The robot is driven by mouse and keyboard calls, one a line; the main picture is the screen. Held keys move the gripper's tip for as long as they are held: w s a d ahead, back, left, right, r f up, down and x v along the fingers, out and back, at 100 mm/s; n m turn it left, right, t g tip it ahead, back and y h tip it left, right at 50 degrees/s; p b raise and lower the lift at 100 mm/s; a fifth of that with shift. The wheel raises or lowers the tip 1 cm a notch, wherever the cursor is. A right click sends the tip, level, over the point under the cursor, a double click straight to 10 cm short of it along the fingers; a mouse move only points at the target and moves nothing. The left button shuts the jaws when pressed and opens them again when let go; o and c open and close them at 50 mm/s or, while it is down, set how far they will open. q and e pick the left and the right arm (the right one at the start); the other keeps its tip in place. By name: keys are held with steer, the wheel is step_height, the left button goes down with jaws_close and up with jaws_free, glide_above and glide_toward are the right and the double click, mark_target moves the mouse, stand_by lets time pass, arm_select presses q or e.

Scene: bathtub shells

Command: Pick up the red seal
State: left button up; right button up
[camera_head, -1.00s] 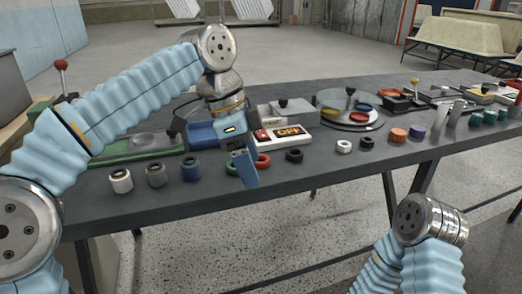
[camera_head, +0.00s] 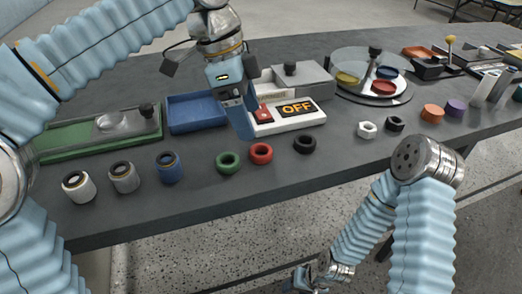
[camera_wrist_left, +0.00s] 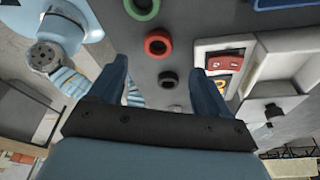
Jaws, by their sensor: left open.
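The red seal (camera_head: 261,160) is a small ring lying flat on the dark table, between a green ring (camera_head: 228,169) and a black ring (camera_head: 304,150). My left gripper (camera_head: 242,130) points down and appears just above and behind the red seal in the head view, apart from it. In the left wrist view its open fingers (camera_wrist_left: 158,68) are empty, and the red seal (camera_wrist_left: 148,45) shows between and just beyond the tips, with the black ring (camera_wrist_left: 168,89) between the fingers. My right gripper (camera_head: 305,283) is low at the bottom edge, below the table; its jaws are unclear.
Behind are a blue tray (camera_head: 198,113), a green tray (camera_head: 60,142) and a white box with an OFF sign (camera_head: 297,108). A white nut (camera_head: 367,129) lies right. The table's front edge is clear.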

mark_target(261, 150)
arm_select(q)
steer(key=b+x, duration=0.1)
steer(key=x, duration=0.6)
steer(key=shift+s+d+f, duration=0.15)
steer(key=shift+s+f, duration=0.05)
steer(key=shift+f, duration=0.1)
steer(key=c, duration=1.1)
steer(key=shift+r, duration=0.1)
